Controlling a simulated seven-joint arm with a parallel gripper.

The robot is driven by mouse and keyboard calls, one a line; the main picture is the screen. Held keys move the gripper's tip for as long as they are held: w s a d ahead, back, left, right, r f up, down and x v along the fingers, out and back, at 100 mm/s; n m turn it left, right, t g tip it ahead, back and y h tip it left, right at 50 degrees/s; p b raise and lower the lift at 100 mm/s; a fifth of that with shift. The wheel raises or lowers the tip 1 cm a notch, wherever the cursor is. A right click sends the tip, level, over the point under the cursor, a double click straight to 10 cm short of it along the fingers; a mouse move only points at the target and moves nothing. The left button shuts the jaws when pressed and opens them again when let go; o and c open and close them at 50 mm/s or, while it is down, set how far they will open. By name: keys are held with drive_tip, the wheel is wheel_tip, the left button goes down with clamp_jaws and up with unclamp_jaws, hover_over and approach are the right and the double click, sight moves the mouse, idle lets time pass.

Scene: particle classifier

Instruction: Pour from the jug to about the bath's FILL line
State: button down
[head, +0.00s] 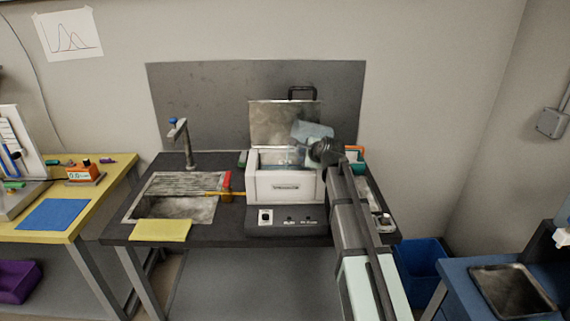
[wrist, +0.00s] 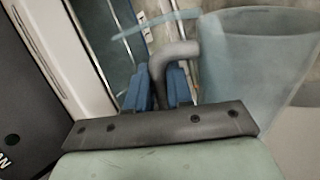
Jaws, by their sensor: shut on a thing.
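The translucent pale-blue jug (head: 312,131) is over the right part of the white bath (head: 284,187) and looks tilted to the left. My gripper (head: 324,151) is at the jug's lower right. In the wrist view, my gripper's blue fingers (wrist: 159,90) are shut on the jug's grey hooked handle (wrist: 176,52), with the clear jug wall (wrist: 262,65) to the right. The bath's metal lid (head: 272,125) stands open behind. The bath's pale rim (wrist: 65,45) shows at left in the wrist view. I cannot make out the FILL line, the water level or a stream.
A sink (head: 175,205) with a tap (head: 183,140) is left of the bath. A yellow cloth (head: 161,230) lies at the bench's front edge. A yellow-handled item with a red part (head: 226,181) lies between sink and bath. A blue bin (head: 421,262) stands on the floor at right.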

idle(0.4)
drive_tip(key=shift+a+r+m+y, duration=0.1)
drive_tip(key=shift+r+m+y, duration=0.2)
drive_tip(key=shift+r, duration=0.05)
drive_tip(key=shift+a+r+m+y, duration=0.5)
drive_tip(key=shift+r+m+y, duration=0.2)
drive_tip(key=shift+s+a+f+y, duration=0.1)
drive_tip(key=shift+y, duration=0.2)
